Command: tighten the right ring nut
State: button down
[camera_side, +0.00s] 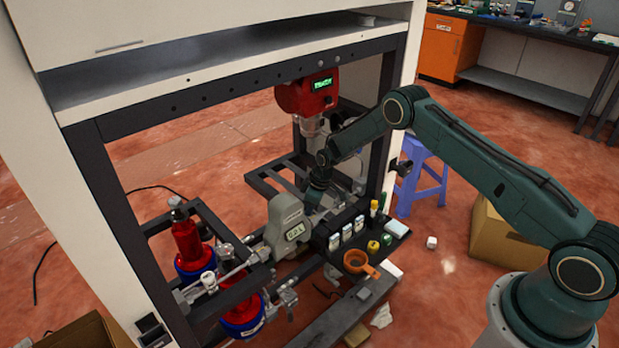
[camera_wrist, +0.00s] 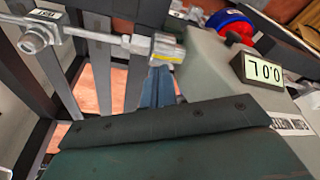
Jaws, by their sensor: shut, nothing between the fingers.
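My gripper (camera_wrist: 158,84) is shut, with its two blue-grey fingers together and nothing between them. In the wrist view its tips point at a silver and yellowish ring-like fitting (camera_wrist: 166,48) on the end of a metal pipe (camera_wrist: 98,36). The tips look close to it, but I cannot tell whether they touch. I cannot tell for sure whether this is the right ring nut. The grey meter housing (camera_side: 287,225) has a small digital display, and also shows at the right of the wrist view (camera_wrist: 215,65). In the side view my wrist is behind this housing and the fingers are hidden.
A dark frame encloses the work, with a red unit (camera_side: 308,95) above my wrist. Two red bottles, one at the left (camera_side: 187,240), stand in a lower rack.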

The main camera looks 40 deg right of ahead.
jog(key=shift+r, duration=0.15)
jog(key=shift+r, duration=0.35)
jog(key=shift+r, duration=0.1)
dwell(0.5)
jog(key=shift+s, duration=0.2)
jog(key=shift+s, duration=0.6)
jog(key=shift+f, duration=0.7)
dwell(0.7)
jog(key=shift+w, duration=0.1)
dwell(0.4)
jog(key=shift+r, duration=0.15)
